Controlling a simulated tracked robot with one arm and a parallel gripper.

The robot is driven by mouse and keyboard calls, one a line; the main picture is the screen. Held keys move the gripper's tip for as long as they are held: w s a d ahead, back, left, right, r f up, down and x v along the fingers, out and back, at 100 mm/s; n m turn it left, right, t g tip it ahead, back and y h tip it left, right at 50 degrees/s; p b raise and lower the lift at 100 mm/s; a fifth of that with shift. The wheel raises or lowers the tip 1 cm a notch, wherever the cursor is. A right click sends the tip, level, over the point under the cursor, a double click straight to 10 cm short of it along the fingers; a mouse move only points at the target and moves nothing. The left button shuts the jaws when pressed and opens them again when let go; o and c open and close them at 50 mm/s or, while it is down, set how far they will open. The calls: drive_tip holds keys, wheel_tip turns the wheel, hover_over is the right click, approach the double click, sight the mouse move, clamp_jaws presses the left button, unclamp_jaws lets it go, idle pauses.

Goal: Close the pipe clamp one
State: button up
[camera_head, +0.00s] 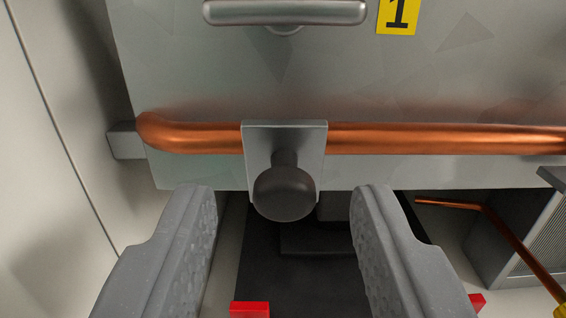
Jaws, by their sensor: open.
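A horizontal copper pipe (430,139) runs along the front of a grey metal panel. A grey metal clamp (312,142) sits over the pipe, with a dark round knob (284,194) sticking out at its lower middle. A yellow label with the number 1 (398,14) is on the panel above and to the right. My gripper (286,205) is open, with one grey finger on each side of the knob and a gap on both sides. The fingers do not appear to touch the knob. Whether the clamp is latched cannot be told.
A silver bar handle (285,12) is on the panel above the clamp. A pale wall (60,170) stands at the left. A thinner copper pipe (510,235) and a grey vented box (510,220) are at the lower right. Red pieces (249,309) show at the bottom.

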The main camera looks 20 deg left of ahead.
drive_tip(key=shift+w+a, duration=0.1)
drive_tip(key=shift+w, duration=0.3)
clamp_jaws()
drive_tip(key=shift+r, duration=0.15)
